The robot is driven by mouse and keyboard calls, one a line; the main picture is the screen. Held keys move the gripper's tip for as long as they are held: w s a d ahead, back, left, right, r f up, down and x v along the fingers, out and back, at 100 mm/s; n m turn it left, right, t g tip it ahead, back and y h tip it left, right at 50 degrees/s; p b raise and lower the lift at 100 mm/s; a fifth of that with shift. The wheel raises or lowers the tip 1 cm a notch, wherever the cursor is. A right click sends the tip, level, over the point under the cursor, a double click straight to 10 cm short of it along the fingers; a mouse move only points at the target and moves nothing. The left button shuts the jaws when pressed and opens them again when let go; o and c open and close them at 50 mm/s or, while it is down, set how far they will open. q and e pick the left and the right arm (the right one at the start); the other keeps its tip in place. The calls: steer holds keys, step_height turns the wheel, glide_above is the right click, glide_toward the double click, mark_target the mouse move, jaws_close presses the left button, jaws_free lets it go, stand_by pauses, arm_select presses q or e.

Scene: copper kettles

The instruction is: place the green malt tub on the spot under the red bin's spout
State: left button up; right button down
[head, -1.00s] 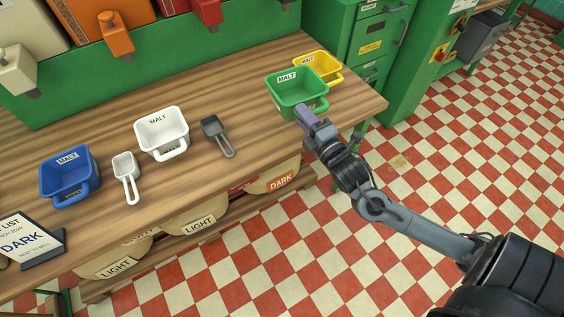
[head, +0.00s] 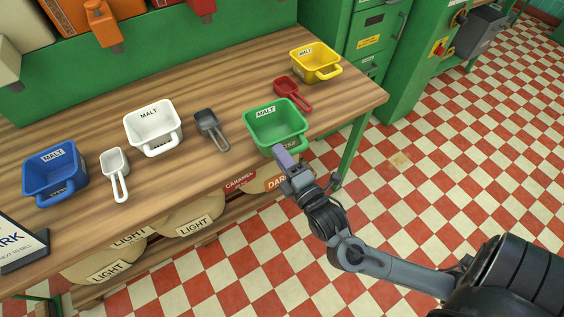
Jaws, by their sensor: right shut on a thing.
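The green malt tub (head: 262,131) is near the table's front edge, right of the dark grey scoop, its MALT label facing up. My right gripper (head: 284,158) is shut on its near side, where the handle is; the fingers partly hide the grip. The tub looks level; whether it is clear of the wood is hard to tell. The red bin's spout (head: 203,7) is cut off by the top edge of the picture, at the back of the table. The wood below it is bare. My left gripper is not in view.
A dark grey scoop (head: 207,124), white tub (head: 152,133), white scoop (head: 115,161) and blue tub (head: 55,177) stand to the left. A red scoop (head: 291,91) and yellow tub (head: 316,67) are behind right. The back middle of the wooden table (head: 215,75) is clear.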

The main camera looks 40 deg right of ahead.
steer(key=shift+f, duration=0.95)
steer(key=c, duration=1)
jaws_free()
steer(key=shift+f, duration=0.15)
